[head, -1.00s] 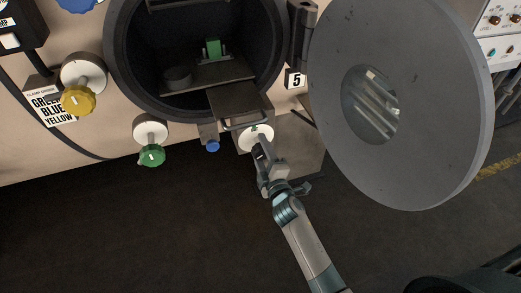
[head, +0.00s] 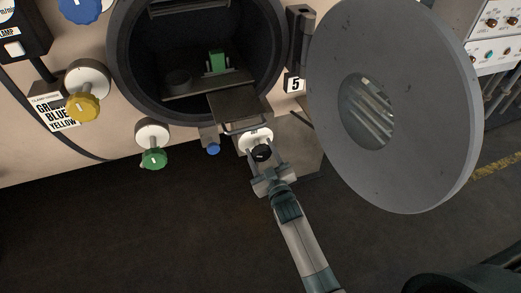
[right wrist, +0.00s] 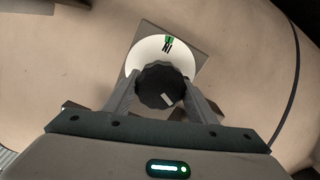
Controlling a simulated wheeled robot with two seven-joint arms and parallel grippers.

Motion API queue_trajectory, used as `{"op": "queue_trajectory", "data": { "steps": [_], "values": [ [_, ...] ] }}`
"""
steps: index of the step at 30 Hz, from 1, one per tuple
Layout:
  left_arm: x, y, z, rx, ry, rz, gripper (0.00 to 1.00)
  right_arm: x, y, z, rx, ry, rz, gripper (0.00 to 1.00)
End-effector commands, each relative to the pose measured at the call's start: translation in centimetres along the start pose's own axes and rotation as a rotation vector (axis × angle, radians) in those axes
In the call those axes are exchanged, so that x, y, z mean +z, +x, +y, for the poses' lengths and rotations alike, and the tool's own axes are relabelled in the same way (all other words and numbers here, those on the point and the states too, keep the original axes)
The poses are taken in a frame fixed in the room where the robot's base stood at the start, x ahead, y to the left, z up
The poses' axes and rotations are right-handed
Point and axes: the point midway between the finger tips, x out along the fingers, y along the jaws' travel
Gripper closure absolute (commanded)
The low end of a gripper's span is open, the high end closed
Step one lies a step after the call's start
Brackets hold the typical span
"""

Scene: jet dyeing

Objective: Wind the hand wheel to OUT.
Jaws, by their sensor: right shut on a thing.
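The hand wheel (head: 261,153) is a small black ribbed knob in front of a white round dial (head: 252,137), below the open vessel mouth. In the right wrist view the wheel (right wrist: 161,80) carries a white pointer mark at its lower edge. The dial (right wrist: 147,53) there shows a green mark and dark marks near its top, too small to read. My right gripper (head: 259,154) is shut on the wheel, one finger on each side of it. My left gripper is not in view.
The round vessel (head: 120,65) is open, with a tray (head: 235,103) jutting from its mouth above the wheel. Its large grey door (head: 430,100) hangs open on the right. Green (head: 154,158), yellow (head: 83,107) and blue (head: 82,8) knobs are on the left. The floor below is clear.

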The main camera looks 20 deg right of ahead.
Motion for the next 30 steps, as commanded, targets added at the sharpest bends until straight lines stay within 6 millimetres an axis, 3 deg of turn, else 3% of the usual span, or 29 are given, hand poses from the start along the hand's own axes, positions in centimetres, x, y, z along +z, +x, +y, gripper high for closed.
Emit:
{"op": "queue_trajectory", "data": {
  "steps": [10,30],
  "values": [
    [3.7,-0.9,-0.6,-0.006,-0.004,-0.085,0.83,0.1,-0.1,0.1,-0.001,0.330,-0.004,0.71],
    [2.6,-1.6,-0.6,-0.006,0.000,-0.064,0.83,0.3,-0.1,0.1,-0.001,0.910,-0.005,0.71]
  ]
}}
